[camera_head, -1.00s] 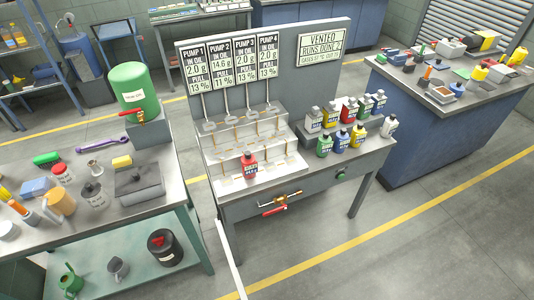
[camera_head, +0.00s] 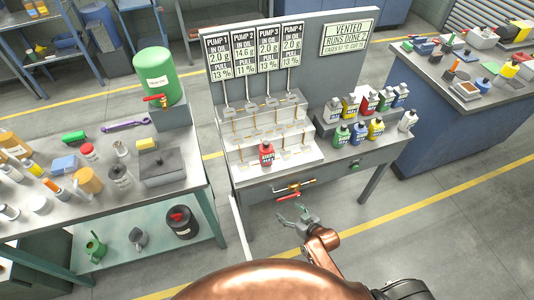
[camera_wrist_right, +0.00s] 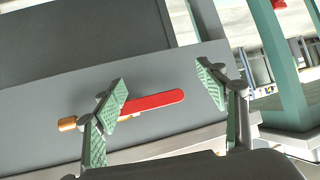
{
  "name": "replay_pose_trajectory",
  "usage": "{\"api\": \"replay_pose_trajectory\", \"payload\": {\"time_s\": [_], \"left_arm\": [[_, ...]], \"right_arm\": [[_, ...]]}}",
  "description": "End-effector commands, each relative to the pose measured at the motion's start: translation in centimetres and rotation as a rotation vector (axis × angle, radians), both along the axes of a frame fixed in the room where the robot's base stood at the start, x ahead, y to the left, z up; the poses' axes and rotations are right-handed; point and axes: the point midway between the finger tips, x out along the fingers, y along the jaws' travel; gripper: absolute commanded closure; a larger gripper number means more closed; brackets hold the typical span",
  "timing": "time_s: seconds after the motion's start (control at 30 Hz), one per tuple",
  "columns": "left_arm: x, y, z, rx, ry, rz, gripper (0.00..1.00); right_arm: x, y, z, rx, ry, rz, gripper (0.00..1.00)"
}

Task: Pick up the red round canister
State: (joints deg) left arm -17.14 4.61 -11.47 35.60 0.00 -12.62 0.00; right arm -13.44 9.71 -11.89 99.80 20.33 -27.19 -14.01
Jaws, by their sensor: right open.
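A red canister with a dark cap and white label (camera_head: 267,154) stands upright on the front of the stepped white stand, on the grey pump bench. Another red container (camera_head: 370,102) stands in the back row of bottles at the bench's right; neighbours partly hide it. I cannot tell which of the two is rounder. My right gripper (camera_head: 295,213) is open and empty, in front of the bench and below its top. In the right wrist view, its spread fingers (camera_wrist_right: 164,92) face the bench front, with the red valve lever (camera_wrist_right: 150,103) beyond them. My left gripper is not in view.
A brass valve (camera_head: 293,186) with a red handle projects from the bench front. Several coloured bottles crowd the bench's right side. A green tank (camera_head: 158,78) and cluttered workbench (camera_head: 190,182) stand left; a blue bench (camera_head: 445,130) stands right.

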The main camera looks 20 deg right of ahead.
Motion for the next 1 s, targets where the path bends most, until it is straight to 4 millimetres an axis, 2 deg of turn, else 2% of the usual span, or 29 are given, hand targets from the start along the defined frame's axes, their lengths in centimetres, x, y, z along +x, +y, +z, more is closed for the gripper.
{"api": "replay_pose_trajectory", "payload": {"time_s": [0.03,0.2,0.3,0.5,0.6,0.7,1.0], "left_arm": [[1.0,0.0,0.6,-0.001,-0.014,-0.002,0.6],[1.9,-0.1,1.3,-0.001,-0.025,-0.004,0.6],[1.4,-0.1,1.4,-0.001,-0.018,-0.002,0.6],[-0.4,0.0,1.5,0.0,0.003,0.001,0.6],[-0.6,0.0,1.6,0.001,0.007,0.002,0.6],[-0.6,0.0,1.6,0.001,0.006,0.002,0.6],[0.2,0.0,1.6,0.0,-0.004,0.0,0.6]], "right_arm": [[0.9,0.6,2.9,0.01,-0.038,0.014,0.34],[4.1,2.5,10.6,0.042,-0.182,0.055,0.34],[6.7,3.3,13.4,0.07,-0.297,0.058,0.34],[10.4,3.6,17.9,0.112,-0.475,0.037,0.34],[11.4,3.5,19.5,0.125,-0.535,0.023,0.34],[12.4,3.6,20.2,0.131,-0.563,0.014,0.34],[15.4,4.4,20.2,0.133,-0.567,0.013,0.34]]}}
